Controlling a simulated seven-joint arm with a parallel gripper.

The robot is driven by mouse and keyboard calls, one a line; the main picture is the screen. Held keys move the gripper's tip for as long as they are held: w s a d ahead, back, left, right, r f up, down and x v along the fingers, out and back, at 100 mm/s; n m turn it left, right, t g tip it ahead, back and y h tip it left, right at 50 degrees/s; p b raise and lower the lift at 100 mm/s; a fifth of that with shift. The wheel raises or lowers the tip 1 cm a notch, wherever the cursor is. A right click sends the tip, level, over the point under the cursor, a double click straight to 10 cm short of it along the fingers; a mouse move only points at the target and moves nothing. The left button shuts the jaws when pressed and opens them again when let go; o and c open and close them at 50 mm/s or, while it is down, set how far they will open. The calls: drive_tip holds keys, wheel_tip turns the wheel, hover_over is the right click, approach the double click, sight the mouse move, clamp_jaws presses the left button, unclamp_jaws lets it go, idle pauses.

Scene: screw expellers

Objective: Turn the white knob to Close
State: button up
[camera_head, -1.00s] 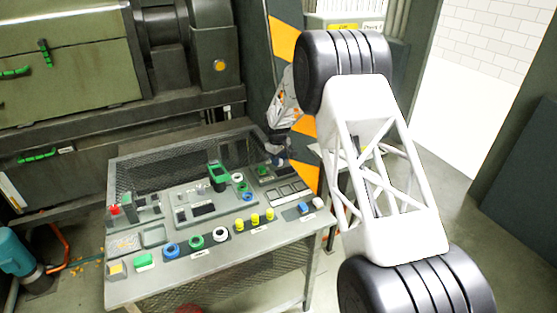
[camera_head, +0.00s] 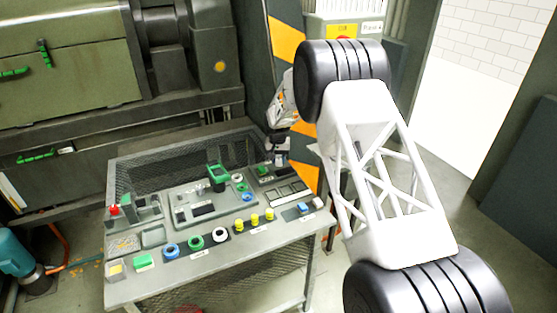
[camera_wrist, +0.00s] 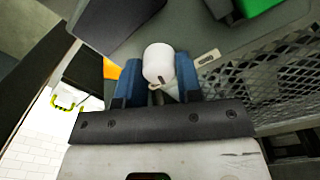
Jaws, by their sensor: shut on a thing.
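The white knob (camera_wrist: 158,63) shows in the wrist view as a rounded white cap with a small dark mark on its side. My gripper (camera_wrist: 158,80) has its two blue fingers on either side of the knob and is shut on it. In the head view my gripper (camera_head: 281,160) is at the back right of the control panel (camera_head: 210,262). The knob in its grip cannot be made out there. Its pointer position and any Close marking cannot be read.
Green, white and blue ring knobs (camera_head: 196,242) and several yellow buttons (camera_head: 255,220) line the panel's front. Another white knob (camera_head: 318,203) is at the front right corner. Wire mesh (camera_wrist: 270,75) borders the panel near my gripper. A striped post (camera_head: 304,172) stands behind.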

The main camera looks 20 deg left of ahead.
drive_tip(key=m, duration=0.4)
idle(0.4)
drive_tip(key=o, duration=0.9)
drive_tip(key=shift+o, duration=0.2)
drive_tip(key=shift+r, duration=0.1)
drive_tip(key=shift+a+r, duration=0.1)
drive_tip(key=shift+r, duration=3.7)
